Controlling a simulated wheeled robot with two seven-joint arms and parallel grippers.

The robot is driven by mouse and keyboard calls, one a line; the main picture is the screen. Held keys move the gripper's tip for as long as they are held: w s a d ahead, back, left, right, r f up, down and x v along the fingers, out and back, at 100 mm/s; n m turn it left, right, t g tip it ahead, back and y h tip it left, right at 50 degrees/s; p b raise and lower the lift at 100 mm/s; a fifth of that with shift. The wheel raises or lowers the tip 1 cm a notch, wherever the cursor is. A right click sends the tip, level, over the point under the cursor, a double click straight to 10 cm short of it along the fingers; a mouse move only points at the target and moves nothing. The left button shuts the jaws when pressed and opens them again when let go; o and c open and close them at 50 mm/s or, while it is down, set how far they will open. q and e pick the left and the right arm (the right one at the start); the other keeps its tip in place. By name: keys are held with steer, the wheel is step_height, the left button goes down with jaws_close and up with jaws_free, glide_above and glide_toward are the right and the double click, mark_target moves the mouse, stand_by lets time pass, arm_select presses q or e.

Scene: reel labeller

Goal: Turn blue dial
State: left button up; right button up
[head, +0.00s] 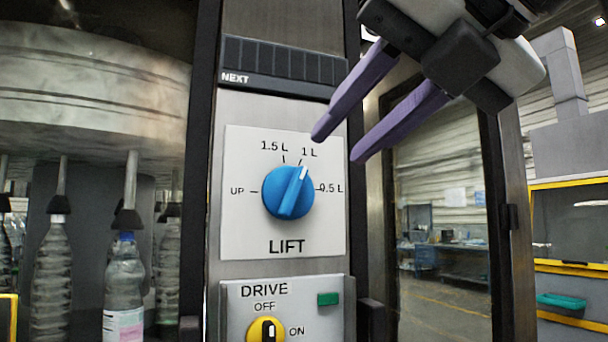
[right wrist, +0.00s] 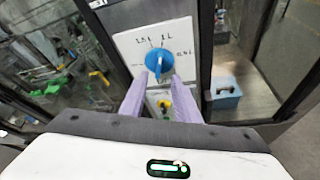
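The blue dial (head: 288,193) sits on a white plate marked LIFT (head: 240,235), with labels UP, 1.5 L, 1 L and 0.5 L around it. Its white mark points up and right, at about 1 L. My right gripper (head: 336,148) is open and empty, with two purple fingers, above and right of the dial in the head view. In the right wrist view the blue dial (right wrist: 159,61) shows just beyond the gap between the fingertips (right wrist: 159,82). The fingers look apart from the dial. My left gripper is not in view.
Below the LIFT plate is a DRIVE panel with a yellow knob (head: 266,331) and a green button (head: 328,299). A dark NEXT strip (head: 283,63) is above. Bottles (head: 124,280) hang in the machine at left. A glass door (head: 440,210) stands at right.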

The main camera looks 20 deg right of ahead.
mark_target(299, 184)
steer(key=p+x, duration=0.1)
steer(key=x, duration=0.8)
steer(key=shift+w+a+f+p, duration=0.15)
steer(key=shift+w+f+p, duration=0.1)
steer(key=shift+p, duration=0.1)
jaws_close()
